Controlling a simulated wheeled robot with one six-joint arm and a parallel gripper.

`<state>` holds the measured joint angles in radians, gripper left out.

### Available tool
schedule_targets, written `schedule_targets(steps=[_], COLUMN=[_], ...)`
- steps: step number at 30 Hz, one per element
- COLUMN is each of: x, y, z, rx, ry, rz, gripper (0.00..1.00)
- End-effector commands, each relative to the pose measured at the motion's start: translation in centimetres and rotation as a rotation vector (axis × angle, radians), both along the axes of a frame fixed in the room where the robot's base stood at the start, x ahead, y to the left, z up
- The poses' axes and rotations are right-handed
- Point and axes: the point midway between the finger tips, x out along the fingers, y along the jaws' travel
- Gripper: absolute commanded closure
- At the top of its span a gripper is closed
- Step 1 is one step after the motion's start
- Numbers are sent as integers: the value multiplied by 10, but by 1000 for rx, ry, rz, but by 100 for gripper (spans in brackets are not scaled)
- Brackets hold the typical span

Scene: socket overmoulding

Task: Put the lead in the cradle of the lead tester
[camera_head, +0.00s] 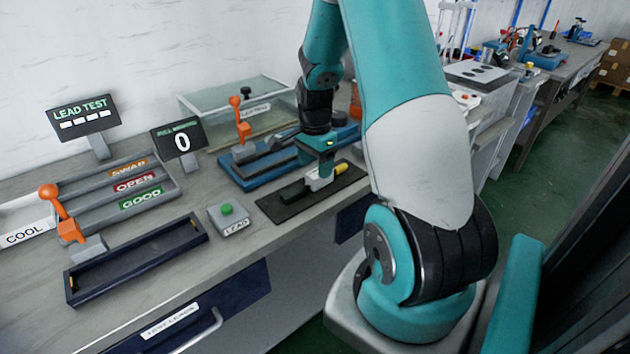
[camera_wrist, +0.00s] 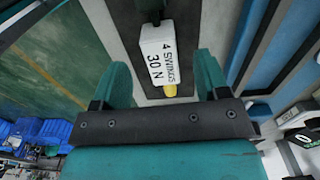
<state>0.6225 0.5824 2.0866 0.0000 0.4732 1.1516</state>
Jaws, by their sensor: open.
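A white block (camera_head: 318,182) with a yellow tip and a dark body lies on a dark mat (camera_head: 272,212). I cannot tell for sure whether it is the lead. In the wrist view the block (camera_wrist: 158,50) reads "4 SWINGS 30 N" and lies between my fingers, with a gap on each side. My gripper (camera_head: 320,168) is open just over it, pointing down; it also shows in the wrist view (camera_wrist: 162,62). A long dark tray (camera_head: 135,270) with small yellow parts at its ends lies in front of the "LEAD TEST" sign (camera_head: 84,113); it looks like the tester's cradle.
A button box (camera_head: 229,218) marked "LEAD" stands between mat and tray. Racks (camera_head: 135,185) marked SWAP, OPEN and GOOD lie behind the tray. An orange lever (camera_head: 55,205) stands at its left. A blue lever fixture (camera_head: 245,172) and a glass-topped box (camera_head: 225,105) stand behind the mat.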

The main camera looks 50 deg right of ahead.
Motion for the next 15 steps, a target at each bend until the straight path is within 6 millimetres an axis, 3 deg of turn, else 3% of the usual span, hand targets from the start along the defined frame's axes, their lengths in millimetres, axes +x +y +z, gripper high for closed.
schedule_targets(steps=[6, 13, 14, 15], x=[0, 0, 0, 0], y=[0, 0, 0, 0], z=[-26, -28, -28, -28], rx=[0, 0, 0, 0], ry=[0, -1, -1, -1], rz=[0, 0, 0, 0], gripper=[32, 32, 34, 43])
